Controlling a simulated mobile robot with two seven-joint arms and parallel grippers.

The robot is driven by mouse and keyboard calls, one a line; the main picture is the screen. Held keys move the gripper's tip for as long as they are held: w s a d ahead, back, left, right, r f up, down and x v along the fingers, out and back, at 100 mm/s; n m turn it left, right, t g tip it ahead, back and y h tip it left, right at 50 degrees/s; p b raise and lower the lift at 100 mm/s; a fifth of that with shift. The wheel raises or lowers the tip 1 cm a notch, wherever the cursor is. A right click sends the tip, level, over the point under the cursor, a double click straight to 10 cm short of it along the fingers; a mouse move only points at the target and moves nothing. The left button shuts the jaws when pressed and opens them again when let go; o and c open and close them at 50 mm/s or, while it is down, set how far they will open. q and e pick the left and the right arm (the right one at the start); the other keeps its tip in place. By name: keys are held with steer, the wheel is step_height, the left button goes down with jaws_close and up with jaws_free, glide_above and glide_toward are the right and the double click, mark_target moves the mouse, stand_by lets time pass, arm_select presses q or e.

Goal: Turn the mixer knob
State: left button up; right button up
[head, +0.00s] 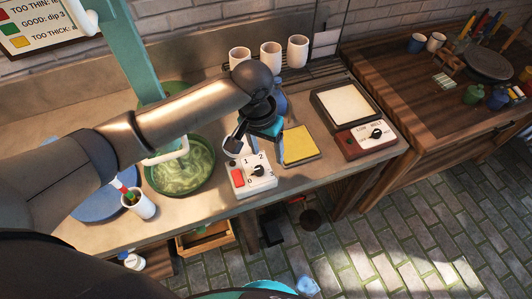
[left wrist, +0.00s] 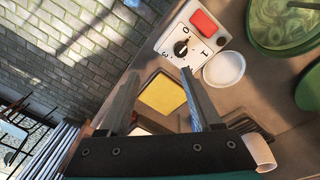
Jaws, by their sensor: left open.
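The white control box (head: 262,185) stands at the table's front edge, right of the green bowl (head: 208,187) of swirled green liquid. It carries a black knob (head: 257,171), printed numbers and a red switch (head: 238,178). The teal mixer (head: 130,50) rises behind the bowl. My left gripper (head: 250,137) is above and behind the box, apart from the knob. In the left wrist view its two fingers (left wrist: 160,78) are spread and empty. There the knob (left wrist: 181,48) lies beyond the fingertips, with the red switch (left wrist: 204,23) beside it. My right gripper is not in view.
A yellow pad (head: 299,145) lies right of the box. A second box (head: 365,140) with its own knob stands farther right, before a framed white panel (head: 347,103). White cups (head: 271,56) stand at the back. A white cup of tools (head: 142,206) stands left of the bowl.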

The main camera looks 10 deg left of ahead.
mark_target(259, 169)
arm_select(q)
step_height(259, 169, up, 3)
steer(key=w+a+y, duration=0.1)
steer(key=w+a, duration=0.1)
steer(key=a, duration=0.1)
steer(key=shift+g, duration=0.3)
steer(key=f, duration=0.5)
steer(key=f+b, duration=0.1)
steer(key=f, duration=0.3)
steer(key=f+b, duration=0.1)
steer(key=f, duration=0.4)
steer(key=shift+s+d+f, duration=0.1)
steer(key=shift+d+f, duration=0.15)
steer(key=shift+f, duration=0.05)
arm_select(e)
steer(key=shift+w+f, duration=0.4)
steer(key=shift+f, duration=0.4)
arm_select(q)
jaws_close()
